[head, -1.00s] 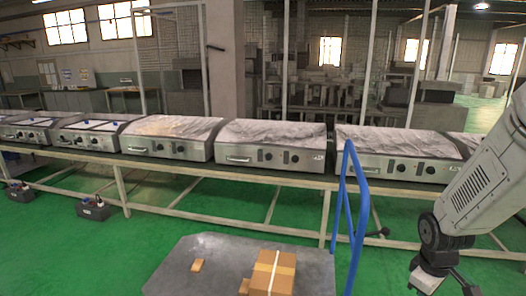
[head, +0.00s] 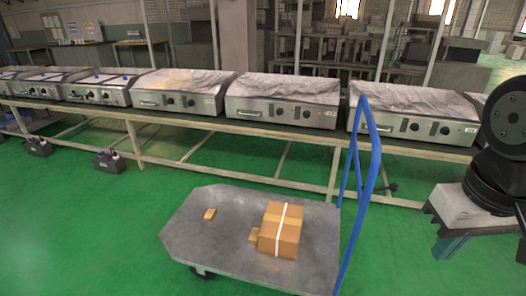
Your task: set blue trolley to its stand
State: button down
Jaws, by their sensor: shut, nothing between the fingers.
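The blue trolley (head: 225,240) stands on the green floor in the lower middle of the head view. It has a flat grey platform and an upright blue tube handle (head: 371,180) at its right end. A taped cardboard box (head: 281,230) and two small brown pieces lie on the platform. My gripper (head: 449,250) hangs at the right, to the right of the handle in the picture and apart from it. Its fingers are shut and empty. I cannot pick out a stand for the trolley.
A long workbench (head: 225,126) with several steel griddle units runs across behind the trolley. Two dark boxes (head: 108,160) (head: 38,146) sit on the floor by the bench at left. The green floor left of the trolley is clear.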

aim_at(220, 245)
jog(key=k, duration=0.55)
jog(key=z, duration=1)
jog(key=i, duration=1.2)
jog(key=u, duration=0.7)
jog(key=i, duration=0.35)
jog(key=u, duration=0.35)
